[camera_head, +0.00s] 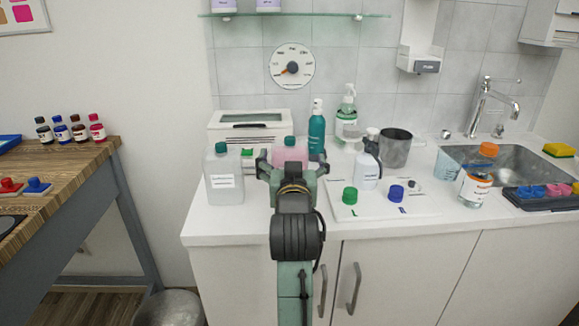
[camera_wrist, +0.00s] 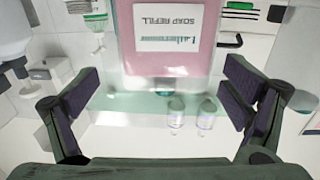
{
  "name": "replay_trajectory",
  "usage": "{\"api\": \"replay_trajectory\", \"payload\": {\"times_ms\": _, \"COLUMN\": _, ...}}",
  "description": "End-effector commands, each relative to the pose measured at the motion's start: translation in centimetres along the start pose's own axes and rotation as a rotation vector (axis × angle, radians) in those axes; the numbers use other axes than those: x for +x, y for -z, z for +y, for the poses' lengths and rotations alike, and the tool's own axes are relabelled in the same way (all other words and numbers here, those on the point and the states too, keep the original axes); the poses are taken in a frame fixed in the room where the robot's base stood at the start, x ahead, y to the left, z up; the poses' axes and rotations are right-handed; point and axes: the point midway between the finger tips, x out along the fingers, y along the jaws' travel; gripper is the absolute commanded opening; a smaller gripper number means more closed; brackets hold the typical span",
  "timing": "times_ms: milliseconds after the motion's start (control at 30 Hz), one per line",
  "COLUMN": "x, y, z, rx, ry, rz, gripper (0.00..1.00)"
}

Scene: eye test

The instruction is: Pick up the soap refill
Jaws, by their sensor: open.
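The soap refill is a translucent pink container (camera_head: 279,153) with a green cap, standing on the white counter in the head view, partly hidden by my gripper. It also shows in the wrist view (camera_wrist: 198,62), upside down, with a white label reading "SOAP REFILL". My gripper (camera_head: 290,163) is open and in front of the container in the head view. In the wrist view, the fingers of my gripper (camera_wrist: 163,80) are spread wide, one toward each side of the container, with visible gaps. I see no finger touching it. How deep it sits between them is hard to tell.
A clear jug with a green cap (camera_head: 224,182) stands close on the left. A teal bottle (camera_head: 316,132) and a white bottle (camera_head: 367,170) stand close on the right. Behind is a white appliance (camera_head: 225,120). A white board (camera_head: 375,209) with coloured knobs lies at front right.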

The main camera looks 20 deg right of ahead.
Motion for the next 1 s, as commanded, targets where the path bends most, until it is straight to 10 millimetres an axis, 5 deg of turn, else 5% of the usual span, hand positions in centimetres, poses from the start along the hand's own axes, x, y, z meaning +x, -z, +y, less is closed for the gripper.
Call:
{"api": "replay_trajectory", "payload": {"times_ms": 233, "x": 3.5, "y": 0.0, "z": -0.5, "rx": 0.000, "ry": 0.001, "rz": -0.002, "gripper": 0.93}}
{"api": "replay_trajectory", "payload": {"times_ms": 533, "x": 4.1, "y": -0.1, "z": -0.6, "rx": 0.000, "ry": 0.001, "rz": 0.000, "gripper": 0.93}}
{"api": "replay_trajectory", "payload": {"times_ms": 1000, "x": 4.1, "y": -0.1, "z": -0.6, "rx": 0.000, "ry": 0.001, "rz": 0.000, "gripper": 0.63}}
